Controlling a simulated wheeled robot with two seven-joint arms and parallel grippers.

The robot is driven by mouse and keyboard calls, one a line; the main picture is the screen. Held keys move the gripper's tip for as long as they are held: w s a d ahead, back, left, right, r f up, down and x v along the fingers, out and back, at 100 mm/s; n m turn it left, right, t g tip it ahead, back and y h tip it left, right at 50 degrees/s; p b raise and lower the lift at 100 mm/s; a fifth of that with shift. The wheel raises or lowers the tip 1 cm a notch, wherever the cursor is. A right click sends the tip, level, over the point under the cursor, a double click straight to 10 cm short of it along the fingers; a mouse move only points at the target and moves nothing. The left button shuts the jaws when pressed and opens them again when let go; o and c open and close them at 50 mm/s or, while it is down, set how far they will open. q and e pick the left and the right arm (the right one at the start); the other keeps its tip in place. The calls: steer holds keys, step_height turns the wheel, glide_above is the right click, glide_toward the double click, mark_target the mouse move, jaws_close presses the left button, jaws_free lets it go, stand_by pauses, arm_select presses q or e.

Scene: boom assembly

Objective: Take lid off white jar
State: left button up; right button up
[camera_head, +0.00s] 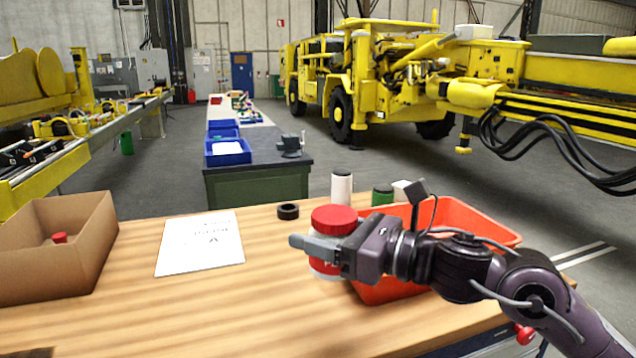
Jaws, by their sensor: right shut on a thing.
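A white jar (326,268) with a red lid (334,219) stands at the middle right of the wooden table. My right gripper (318,246) reaches in from the right and is shut on the jar just below the lid. The lid sits on top of the jar. The gripper hides part of the jar's side, and its lower right is close to the orange bin. My left gripper is not in view.
An orange bin (462,217) stands behind my right arm. A paper sheet (200,243) and a cardboard box (50,265) lie left. The front middle is clear.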

steer(key=s+d+f+m+t+h, duration=0.3)
steer(key=s+d+f, duration=0.2)
steer(key=d+f, duration=0.4)
steer(key=s+d+f+m+t+h, duration=0.3)
steer(key=s+d+f, duration=0.3)
steer(key=f, duration=1)
steer(key=shift+d+f+t+h, duration=0.15)
steer(key=shift+d+t+h, duration=0.25)
steer(key=shift+d, duration=1.4)
